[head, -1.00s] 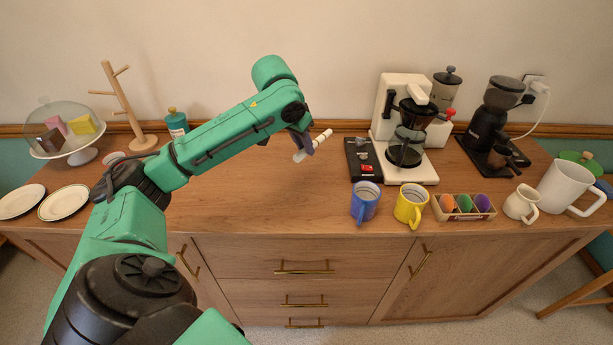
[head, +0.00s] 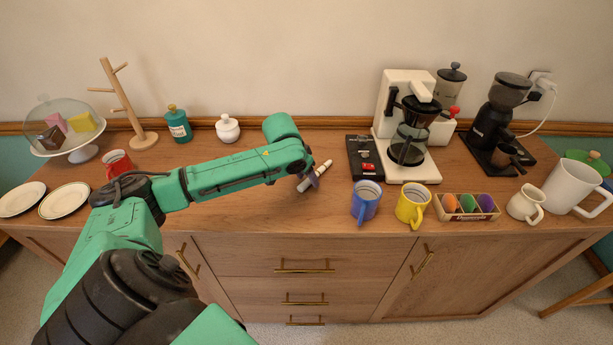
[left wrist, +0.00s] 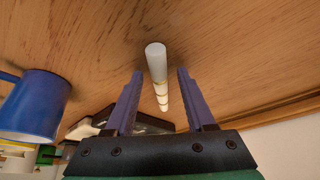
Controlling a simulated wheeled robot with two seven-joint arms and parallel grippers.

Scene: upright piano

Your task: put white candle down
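The white candle (head: 316,175) is a slim white stick with thin gold bands. In the head view it appears to lie on the wooden countertop (head: 260,215), slanting, left of the black scale. My left gripper (head: 311,181) is down at the candle, partly hiding its middle. In the left wrist view the candle (left wrist: 157,70) runs between the two purple-grey fingers of my left gripper (left wrist: 160,85), with a gap on each side, so the gripper looks open around it. My right gripper is not in view.
The black scale (head: 366,157), the blue mug (head: 366,201) and the yellow mug (head: 412,205) stand right of the candle. The coffee maker (head: 407,130) is behind. A white jar (head: 228,128) and teal bottle (head: 178,125) stand behind my arm. The counter in front of the candle is clear.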

